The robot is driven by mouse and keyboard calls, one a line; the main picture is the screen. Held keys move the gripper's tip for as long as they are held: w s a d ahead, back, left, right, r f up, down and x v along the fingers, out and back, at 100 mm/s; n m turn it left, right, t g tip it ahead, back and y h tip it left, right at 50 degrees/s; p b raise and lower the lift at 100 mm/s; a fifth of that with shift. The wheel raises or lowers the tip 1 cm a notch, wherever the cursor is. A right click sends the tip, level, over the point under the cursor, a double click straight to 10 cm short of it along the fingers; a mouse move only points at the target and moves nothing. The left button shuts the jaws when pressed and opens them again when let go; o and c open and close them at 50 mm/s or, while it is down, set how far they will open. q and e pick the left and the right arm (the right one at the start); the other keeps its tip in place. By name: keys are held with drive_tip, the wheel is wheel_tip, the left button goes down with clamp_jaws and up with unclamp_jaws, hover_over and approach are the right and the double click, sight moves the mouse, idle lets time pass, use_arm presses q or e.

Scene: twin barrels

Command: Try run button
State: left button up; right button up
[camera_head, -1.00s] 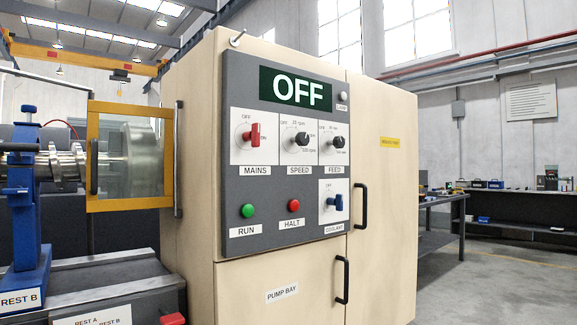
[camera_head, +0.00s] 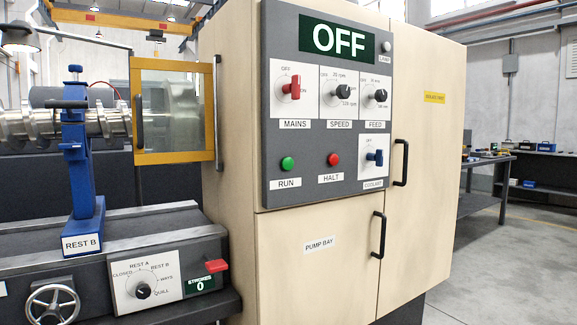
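The green RUN button (camera_head: 287,164) sits at the lower left of the grey control panel (camera_head: 312,100), above its RUN label. The red HALT button (camera_head: 334,160) is to its right. The display (camera_head: 338,40) at the top reads OFF. The red MAINS knob (camera_head: 291,88) is on the left of the knob row, with the black SPEED knob (camera_head: 343,92) and FEED knob (camera_head: 380,95) beside it. The blue COOLANT knob (camera_head: 374,157) is at the lower right. A small lamp (camera_head: 386,47) by the display looks unlit. Neither of my grippers shows.
A machine bed with blue REST B (camera_head: 80,165), a selector dial (camera_head: 142,290), a red lever (camera_head: 217,266) and a handwheel (camera_head: 52,303) stands at the left. The yellow-framed guard (camera_head: 172,158) adjoins the cabinet. Open floor (camera_head: 510,270) lies at the right.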

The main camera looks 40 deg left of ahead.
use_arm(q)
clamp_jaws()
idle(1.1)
